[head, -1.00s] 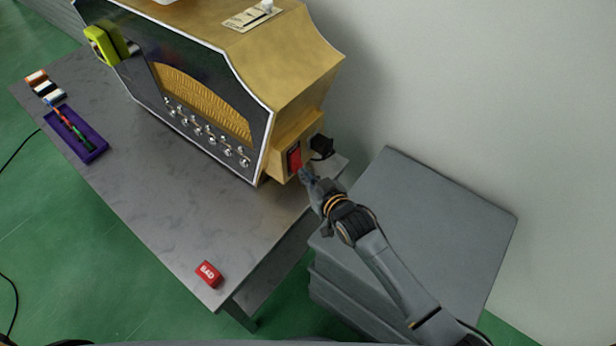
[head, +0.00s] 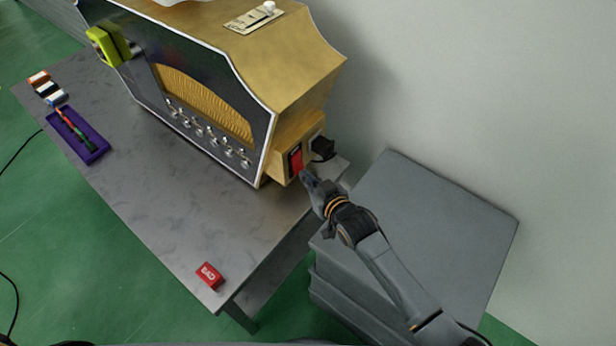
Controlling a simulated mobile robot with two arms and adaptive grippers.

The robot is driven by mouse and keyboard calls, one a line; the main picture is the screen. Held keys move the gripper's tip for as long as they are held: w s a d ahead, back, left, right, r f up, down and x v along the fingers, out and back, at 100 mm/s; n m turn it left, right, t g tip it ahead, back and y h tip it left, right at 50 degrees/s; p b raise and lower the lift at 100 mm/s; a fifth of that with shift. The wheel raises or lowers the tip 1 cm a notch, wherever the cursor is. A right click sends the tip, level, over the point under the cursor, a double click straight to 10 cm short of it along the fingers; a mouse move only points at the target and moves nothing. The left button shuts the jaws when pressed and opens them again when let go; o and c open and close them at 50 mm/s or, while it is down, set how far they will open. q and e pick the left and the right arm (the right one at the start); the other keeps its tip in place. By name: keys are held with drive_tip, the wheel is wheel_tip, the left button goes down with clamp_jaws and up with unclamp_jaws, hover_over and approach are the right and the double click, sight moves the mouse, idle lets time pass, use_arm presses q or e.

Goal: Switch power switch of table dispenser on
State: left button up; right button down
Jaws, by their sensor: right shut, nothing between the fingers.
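The table dispenser (head: 295,75), a gold and black cabinet with a row of small silver knobs, stands at the back of the grey table. Its red power switch (head: 296,161) sits in a dark frame on the gold box at its lower right side. My right gripper (head: 306,174) is shut and empty, with its fingertips right at the lower edge of the switch. I cannot tell whether they touch it. My left gripper is not in view.
A black plug (head: 322,148) sits just right of the switch. A grey cabinet (head: 440,210) stands below my right arm. The grey table (head: 170,215) holds a red block (head: 209,274), a purple tray (head: 92,153) and small rolls (head: 47,88). The table's middle is clear.

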drive_tip(key=shift+b+x, duration=0.7)
drive_tip(key=shift+x, duration=0.3)
idle(0.3)
drive_tip(key=shift+s+d+r+p, duration=0.3)
drive_tip(key=shift+s+r+p, duration=0.05)
drive_tip(key=shift+p, duration=0.4)
drive_tip(key=shift+s+d+r+p, duration=0.25)
drive_tip(key=shift+s+d+p, duration=0.05)
drive_tip(key=shift+s+p, duration=0.35)
drive_tip(key=p+v, duration=0.5)
drive_tip(key=v, duration=0.1)
drive_tip(key=shift+s+d, duration=0.2)
drive_tip(key=shift+s, duration=0.05)
drive_tip(key=shift+f, duration=0.1)
